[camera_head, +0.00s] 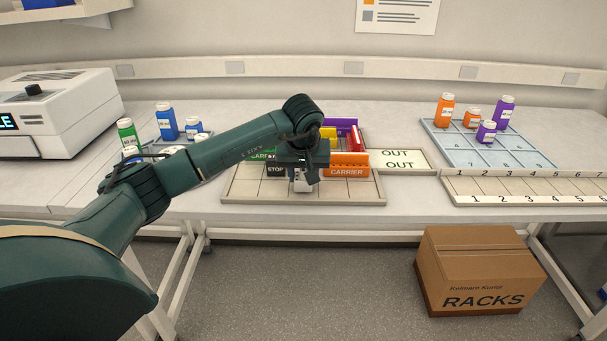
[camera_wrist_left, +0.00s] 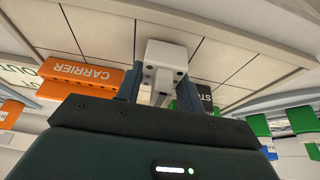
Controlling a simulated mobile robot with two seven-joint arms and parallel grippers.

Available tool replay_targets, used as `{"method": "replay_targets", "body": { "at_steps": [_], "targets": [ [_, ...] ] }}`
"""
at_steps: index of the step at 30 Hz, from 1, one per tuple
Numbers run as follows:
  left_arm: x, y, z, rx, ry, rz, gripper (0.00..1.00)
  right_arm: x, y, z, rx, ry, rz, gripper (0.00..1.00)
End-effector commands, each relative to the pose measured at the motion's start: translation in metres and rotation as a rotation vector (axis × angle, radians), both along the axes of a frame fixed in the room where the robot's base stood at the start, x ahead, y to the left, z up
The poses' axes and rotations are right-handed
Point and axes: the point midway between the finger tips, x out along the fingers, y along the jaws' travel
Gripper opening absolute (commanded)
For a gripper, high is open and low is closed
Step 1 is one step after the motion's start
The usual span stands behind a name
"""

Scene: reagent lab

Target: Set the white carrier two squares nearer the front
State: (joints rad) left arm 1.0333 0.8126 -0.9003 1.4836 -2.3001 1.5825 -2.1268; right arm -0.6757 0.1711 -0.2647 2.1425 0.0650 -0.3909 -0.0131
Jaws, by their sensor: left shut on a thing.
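The white carrier (camera_head: 303,184) is a small white block at the front part of the squared board (camera_head: 350,194). My left gripper (camera_head: 304,170) is shut on it from above. In the left wrist view the white carrier (camera_wrist_left: 166,56) sits between the two fingers of my left gripper (camera_wrist_left: 158,88), with bare squares beyond it. Whether it touches the board is hard to tell. An orange block marked CARRIER (camera_head: 347,166) stands to its right and a black block marked STOP (camera_head: 275,170) to its left. My right gripper is out of view.
Behind my gripper stand green, yellow (camera_head: 328,133), red and purple blocks, partly hidden by my arm. An OUT tray (camera_head: 428,166) adjoins the board at right. A blue rack (camera_head: 437,136) with bottles lies farther right. The board's front squares look bare left and right.

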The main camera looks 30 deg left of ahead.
Motion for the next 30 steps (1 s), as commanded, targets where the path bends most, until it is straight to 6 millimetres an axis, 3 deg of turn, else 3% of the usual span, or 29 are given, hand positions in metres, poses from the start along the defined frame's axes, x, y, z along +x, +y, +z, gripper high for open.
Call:
{"method": "replay_targets", "body": {
  "at_steps": [11,12,19,30],
  "targets": [
    [0.0004,0.0000,-0.0073,-0.001,-0.003,-0.001,0.15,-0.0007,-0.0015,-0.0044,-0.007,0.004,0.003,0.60],
    [0.0004,0.0000,-0.0070,-0.001,-0.003,0.000,0.39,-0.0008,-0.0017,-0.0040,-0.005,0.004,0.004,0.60],
    [0.0003,0.0001,-0.0065,-0.001,-0.003,0.000,0.58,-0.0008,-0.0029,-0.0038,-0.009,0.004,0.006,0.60],
    [-0.0009,-0.0009,0.0017,0.000,-0.004,-0.001,0.59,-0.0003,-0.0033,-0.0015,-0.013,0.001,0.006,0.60]
  ]
}}
